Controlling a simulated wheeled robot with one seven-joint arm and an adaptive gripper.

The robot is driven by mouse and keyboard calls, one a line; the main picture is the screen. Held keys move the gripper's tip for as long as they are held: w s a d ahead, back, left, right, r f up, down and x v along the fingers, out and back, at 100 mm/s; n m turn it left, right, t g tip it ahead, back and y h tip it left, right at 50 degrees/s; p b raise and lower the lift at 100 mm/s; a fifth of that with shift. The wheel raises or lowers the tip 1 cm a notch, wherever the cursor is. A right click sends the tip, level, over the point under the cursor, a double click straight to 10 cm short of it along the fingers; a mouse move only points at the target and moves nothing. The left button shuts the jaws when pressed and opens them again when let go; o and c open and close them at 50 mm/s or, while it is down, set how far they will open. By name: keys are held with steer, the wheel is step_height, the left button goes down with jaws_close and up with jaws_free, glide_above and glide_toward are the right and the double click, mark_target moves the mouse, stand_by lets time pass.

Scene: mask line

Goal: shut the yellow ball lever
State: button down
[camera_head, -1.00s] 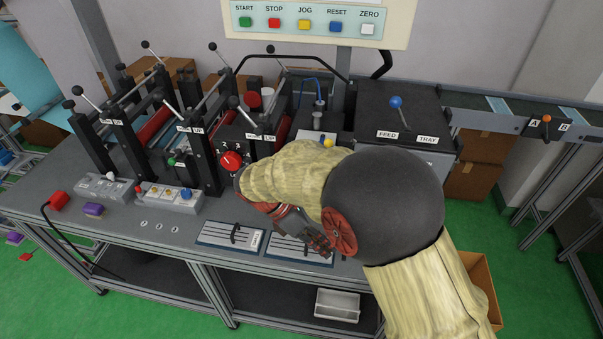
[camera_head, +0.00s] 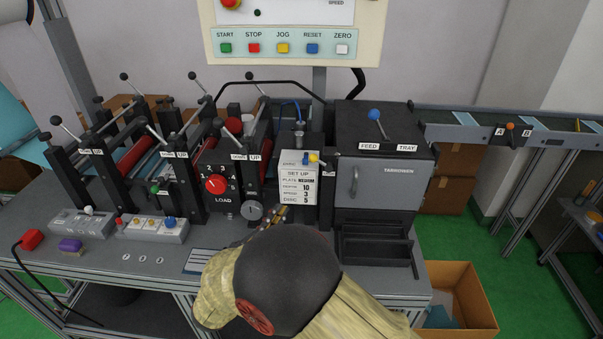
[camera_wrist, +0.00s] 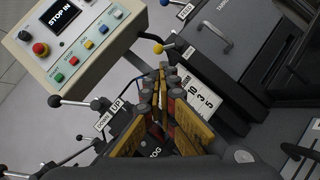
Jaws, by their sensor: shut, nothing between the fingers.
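The yellow ball lever (camera_head: 313,158) sits at the top of the white set-up card, left of the dark cabinet. In the wrist view its yellow ball (camera_wrist: 158,48) ends a short grey rod, beyond my fingertips and apart from them. My gripper (camera_head: 283,211) is below the card in the head view, mostly hidden by my own arm. In the wrist view my gripper (camera_wrist: 162,78) has its fingers together, with nothing held, pointing toward the card and lever.
The dark cabinet (camera_head: 380,184) stands to the right, with a blue ball lever (camera_head: 375,115) on top. A red dial (camera_head: 215,184) and a grey knob (camera_head: 253,210) are left of the card. The button panel (camera_head: 290,47) hangs above. Black-handled roller levers stand at left.

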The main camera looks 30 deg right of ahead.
steer(key=shift+r+m, duration=0.1)
steer(key=shift+m, duration=0.5)
steer(key=shift+d, duration=0.15)
steer(key=b+x, duration=0.2)
steer(key=x, duration=1.1)
steer(key=shift+d+r+b, duration=0.15)
steer(key=shift+d+b, duration=0.2)
steer(key=shift+b, duration=0.05)
